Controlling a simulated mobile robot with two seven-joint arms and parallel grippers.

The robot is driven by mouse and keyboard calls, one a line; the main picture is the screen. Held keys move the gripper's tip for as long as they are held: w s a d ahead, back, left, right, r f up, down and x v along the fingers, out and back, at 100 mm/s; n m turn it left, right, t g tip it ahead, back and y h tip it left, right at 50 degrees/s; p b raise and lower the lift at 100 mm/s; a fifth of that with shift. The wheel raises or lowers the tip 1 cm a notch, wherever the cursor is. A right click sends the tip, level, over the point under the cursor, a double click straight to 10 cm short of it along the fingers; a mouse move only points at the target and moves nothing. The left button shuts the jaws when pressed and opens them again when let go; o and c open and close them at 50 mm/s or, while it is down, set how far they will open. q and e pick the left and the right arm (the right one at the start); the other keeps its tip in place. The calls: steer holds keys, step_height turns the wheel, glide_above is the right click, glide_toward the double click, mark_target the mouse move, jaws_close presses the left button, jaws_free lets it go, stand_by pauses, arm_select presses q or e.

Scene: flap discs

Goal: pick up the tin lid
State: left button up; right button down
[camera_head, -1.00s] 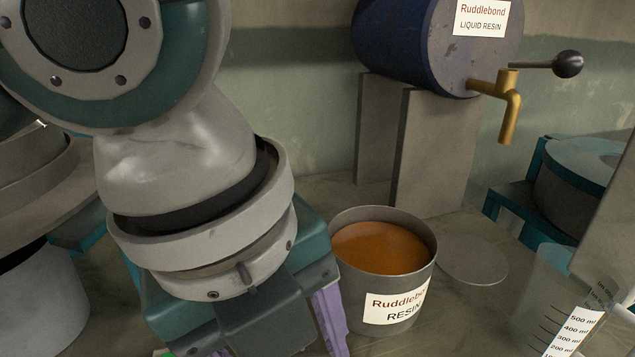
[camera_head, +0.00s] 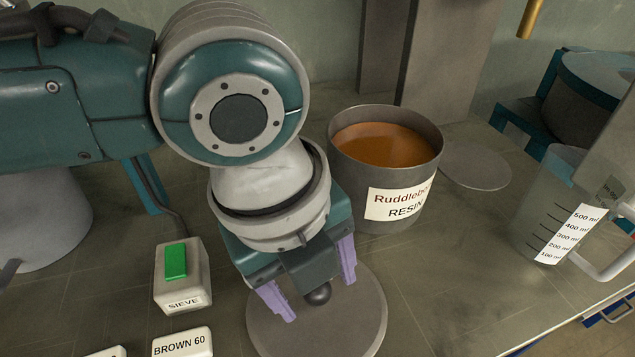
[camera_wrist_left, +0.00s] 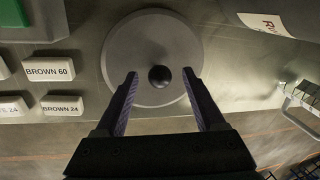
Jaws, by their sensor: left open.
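The tin lid (camera_head: 365,325) is a flat grey disc with a black knob (camera_head: 318,294) at its centre, lying on the bench. It also shows in the left wrist view (camera_wrist_left: 122,52), with the knob between the fingertips as seen there. My left gripper (camera_head: 320,300) is open, its two purple fingers pointing down over the lid on either side of the knob. Nothing is held, and I cannot tell the exact height of the fingertips. The open resin tin (camera_head: 385,205), full of orange-brown resin, stands just behind. My right gripper is not in view.
A flat grey disc (camera_head: 475,166) lies right of the tin. A clear measuring jug (camera_head: 540,215) stands at the right. A SIEVE button box (camera_head: 182,275) and a BROWN 60 label block (camera_head: 182,342) are left of the lid. The bench between lid and jug is clear.

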arm_select(q)
jaws_close()
stand_by(0.4)
steer(key=shift+r, duration=0.15)
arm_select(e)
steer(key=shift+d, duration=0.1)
